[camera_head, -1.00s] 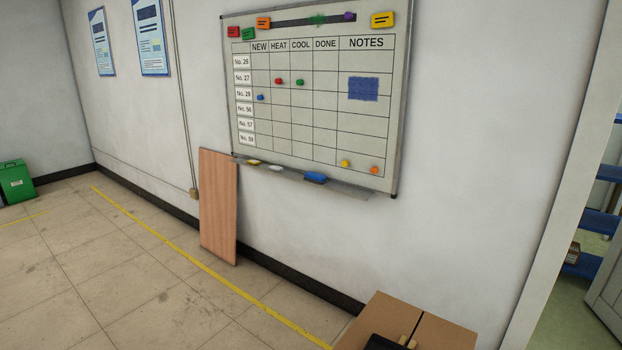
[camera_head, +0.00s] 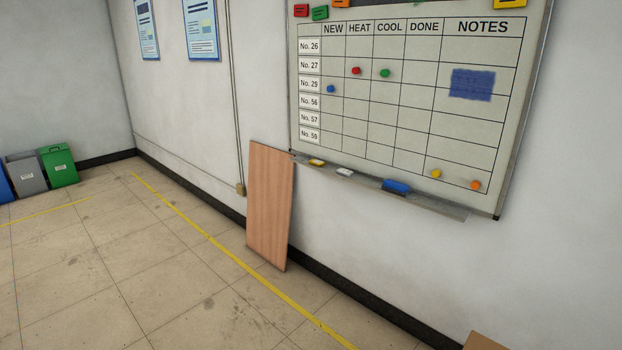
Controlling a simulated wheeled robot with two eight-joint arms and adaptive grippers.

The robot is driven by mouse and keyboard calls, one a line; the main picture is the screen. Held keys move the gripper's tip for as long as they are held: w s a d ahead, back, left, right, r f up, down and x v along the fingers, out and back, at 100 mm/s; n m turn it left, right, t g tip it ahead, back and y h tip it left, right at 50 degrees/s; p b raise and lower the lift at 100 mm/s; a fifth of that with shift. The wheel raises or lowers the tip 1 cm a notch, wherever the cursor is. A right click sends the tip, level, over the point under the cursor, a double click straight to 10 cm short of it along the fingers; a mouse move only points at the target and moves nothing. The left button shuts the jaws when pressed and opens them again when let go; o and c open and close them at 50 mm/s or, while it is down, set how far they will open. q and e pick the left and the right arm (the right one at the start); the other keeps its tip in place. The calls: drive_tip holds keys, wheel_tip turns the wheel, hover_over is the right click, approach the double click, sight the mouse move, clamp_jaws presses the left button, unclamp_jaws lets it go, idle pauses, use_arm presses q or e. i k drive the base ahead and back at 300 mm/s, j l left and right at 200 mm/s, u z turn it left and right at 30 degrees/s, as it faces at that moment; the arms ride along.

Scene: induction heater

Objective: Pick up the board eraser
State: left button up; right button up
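The board eraser looks to be the blue block (camera_head: 397,187) lying on the ledge (camera_head: 440,206) under the whiteboard (camera_head: 415,120). A yellow item (camera_head: 317,162) and a white item (camera_head: 344,171) lie on the same ledge to its left, too small to name surely. The whiteboard carries a table with columns NEW, HEAT, COOL, DONE and NOTES, several round magnets and a blue scribbled patch (camera_head: 472,84). Neither of my grippers is in view.
A wooden panel (camera_head: 270,205) leans on the wall below the ledge's left end. A cardboard box corner (camera_head: 486,341) shows at the bottom right. Grey (camera_head: 27,175) and green (camera_head: 59,166) bins stand at far left. The tiled floor (camera_head: 130,270) before the wall is clear.

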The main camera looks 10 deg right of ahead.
sight(391, 185)
drive_tip(key=i+j+u, duration=0.2)
drive_tip(key=i, duration=0.2)
drive_tip(key=i+j+u, duration=0.2)
drive_tip(key=i, duration=0.2)
drive_tip(key=i+z, duration=0.6)
drive_tip(key=z, duration=0.15)
drive_tip(key=i+z, duration=0.4)
drive_tip(key=i+l+z, duration=0.2)
drive_tip(key=z, duration=0.3)
drive_tip(key=i+z, duration=0.65)
drive_tip(key=z, duration=0.3)
